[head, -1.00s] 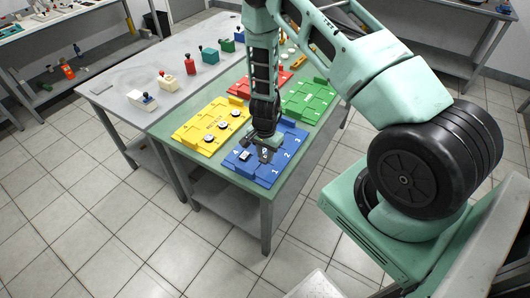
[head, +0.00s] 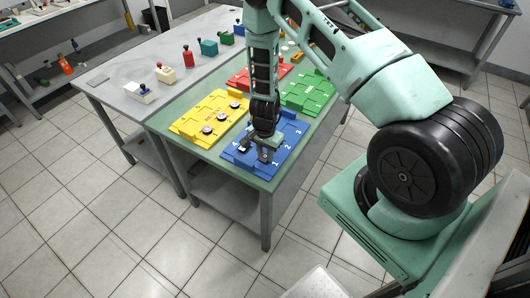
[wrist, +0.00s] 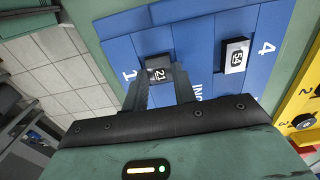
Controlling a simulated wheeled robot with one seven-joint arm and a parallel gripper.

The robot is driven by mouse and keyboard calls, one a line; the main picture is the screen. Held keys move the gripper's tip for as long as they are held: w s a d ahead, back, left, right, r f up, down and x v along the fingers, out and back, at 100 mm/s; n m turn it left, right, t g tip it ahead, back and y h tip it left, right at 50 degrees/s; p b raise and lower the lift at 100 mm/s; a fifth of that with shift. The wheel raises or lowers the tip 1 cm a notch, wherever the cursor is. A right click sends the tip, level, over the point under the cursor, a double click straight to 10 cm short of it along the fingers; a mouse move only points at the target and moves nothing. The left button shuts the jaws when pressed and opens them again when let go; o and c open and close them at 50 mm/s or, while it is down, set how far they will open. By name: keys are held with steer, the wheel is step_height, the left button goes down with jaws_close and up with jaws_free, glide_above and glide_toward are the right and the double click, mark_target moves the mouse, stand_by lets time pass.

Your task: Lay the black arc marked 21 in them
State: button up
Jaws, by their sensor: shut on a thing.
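The black arc marked 21 (wrist: 158,70) sits between the fingertips of my gripper (wrist: 160,82) in the wrist view. My gripper is shut on it, low over the blue tray (wrist: 112,27), beside the white numeral 1. I cannot tell whether the arc touches the tray. A second dark piece marked 54 (wrist: 235,57) lies on the blue tray beside the numeral 4. In the head view, my gripper (head: 266,157) is over the front part of the blue tray (head: 290,133), and the 21 arc cannot be made out there.
The yellow tray (head: 192,127) holds several dark round pieces. Red (head: 241,80) and green (head: 305,90) trays lie farther back on the green table (head: 165,127). A grey table (head: 130,72) with several coloured blocks adjoins on the left.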

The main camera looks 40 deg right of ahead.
steer(key=shift+f, duration=0.2)
stand_by(0.6)
steer(key=o, duration=1)
steer(key=c, duration=0.5)
steer(key=shift+r, duration=0.15)
steer(key=shift+r+p, duration=1.55)
steer(key=shift+r, duration=0.65)
steer(key=shift+f, duration=0.1)
